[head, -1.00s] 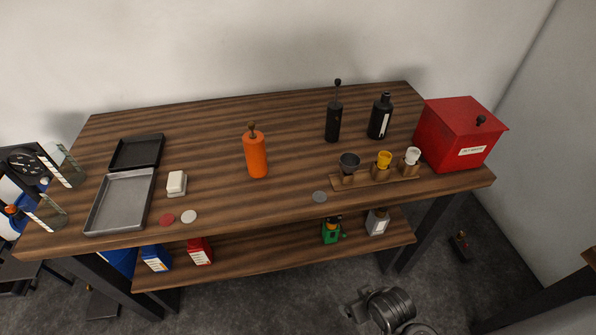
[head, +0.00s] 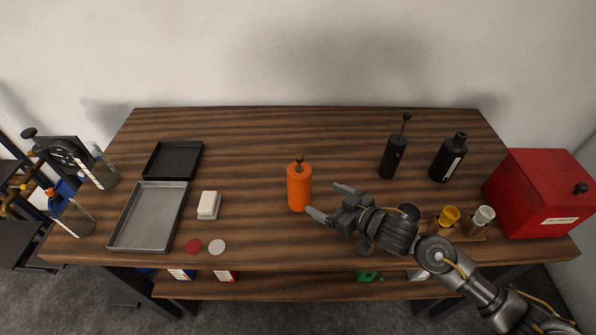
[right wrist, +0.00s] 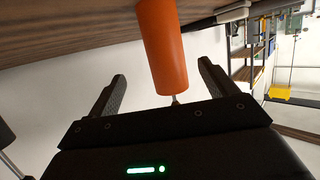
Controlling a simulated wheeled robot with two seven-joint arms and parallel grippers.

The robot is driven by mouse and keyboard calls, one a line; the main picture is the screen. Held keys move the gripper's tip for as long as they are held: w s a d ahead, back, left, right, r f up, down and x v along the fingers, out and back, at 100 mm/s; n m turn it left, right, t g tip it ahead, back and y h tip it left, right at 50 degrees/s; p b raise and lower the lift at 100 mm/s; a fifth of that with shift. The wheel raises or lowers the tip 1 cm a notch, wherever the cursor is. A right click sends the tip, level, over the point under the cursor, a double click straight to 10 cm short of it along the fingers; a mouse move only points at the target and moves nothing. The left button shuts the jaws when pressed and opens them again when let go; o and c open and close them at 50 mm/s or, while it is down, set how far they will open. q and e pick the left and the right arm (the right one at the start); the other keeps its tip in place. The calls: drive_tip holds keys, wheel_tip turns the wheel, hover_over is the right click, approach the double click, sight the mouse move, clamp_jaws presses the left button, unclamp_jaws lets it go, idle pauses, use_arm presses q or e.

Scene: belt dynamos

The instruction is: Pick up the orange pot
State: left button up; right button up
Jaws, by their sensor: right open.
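The orange pot (head: 299,188) is an upright orange cylinder with a dark knob on top, standing on the middle of the wooden table (head: 250,160). My right gripper (head: 325,202) is open and empty just to the right of the pot, its fingertips pointing at it. In the right wrist view the pot (right wrist: 163,45) shows ahead, between the two open fingers (right wrist: 160,85), with its knob end toward the gripper's body. I cannot tell whether any finger touches it. My left gripper is not in view.
Black bottles (head: 393,158) (head: 448,158) and a red box (head: 540,195) stand to the right. My right arm partly hides a wooden stand with small cups (head: 448,216). Left are a grey tray (head: 148,215), a black tray (head: 172,160) and a white block (head: 208,205).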

sight(308, 190)
drive_tip(key=a, duration=0.1)
drive_tip(key=w+a, duration=0.1)
drive_tip(key=a, duration=0.1)
drive_tip(key=shift+w+f+p, duration=0.1)
drive_tip(key=shift+w+p, duration=0.15)
drive_tip(key=shift+p, duration=0.15)
drive_tip(key=shift+x, duration=1.1)
drive_tip(key=shift+d, duration=0.25)
drive_tip(key=shift+w+a+p, duration=0.15)
drive_tip(key=shift+p, duration=0.25)
drive_tip(key=p+x, duration=0.1)
drive_tip(key=x, duration=0.2)
drive_tip(key=shift+w+a, duration=0.25)
drive_tip(key=shift+w+a+f+p, duration=0.25)
drive_tip(key=shift+w+a+p, duration=0.1)
drive_tip(key=shift+a, duration=0.05)
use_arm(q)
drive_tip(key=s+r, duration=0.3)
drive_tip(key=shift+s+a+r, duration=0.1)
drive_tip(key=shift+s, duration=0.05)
